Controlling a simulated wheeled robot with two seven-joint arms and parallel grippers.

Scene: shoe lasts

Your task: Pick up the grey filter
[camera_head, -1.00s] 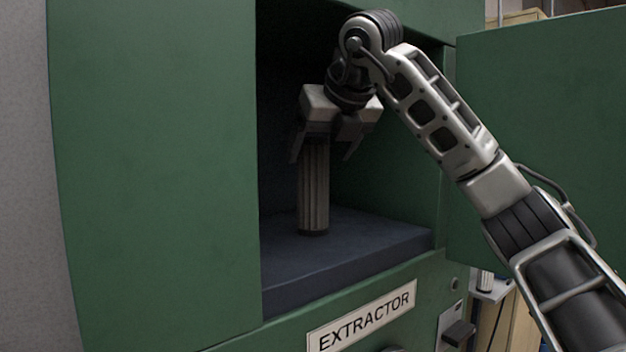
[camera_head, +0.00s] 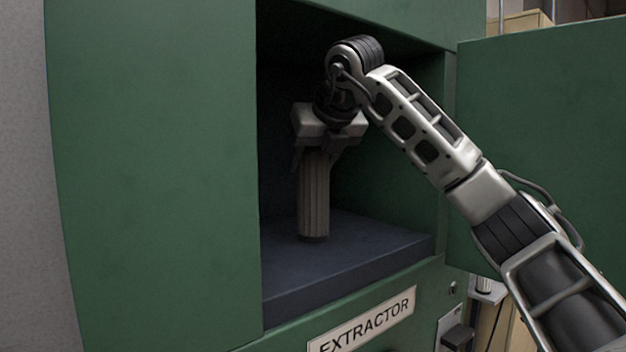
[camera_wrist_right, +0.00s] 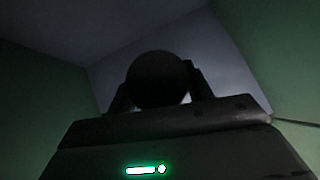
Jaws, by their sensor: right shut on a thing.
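The grey filter (camera_head: 314,200) is a ribbed upright cylinder standing on the dark floor (camera_head: 375,245) of the green extractor's open compartment. My right gripper (camera_head: 315,160) reaches in from the right and points down, shut on the filter's upper part. The filter's base appears to rest on the compartment floor. In the right wrist view the filter's round dark end (camera_wrist_right: 157,79) sits between the two fingers. The filter's top is hidden by the gripper in the head view. My left gripper is not in view.
The green extractor (camera_head: 150,170) has a wall left of the opening and an open door (camera_head: 545,140) at the right. A sign reading EXTRACTOR (camera_head: 362,322) is below the opening. Free floor lies right of the filter; the compartment's ceiling is close above my wrist.

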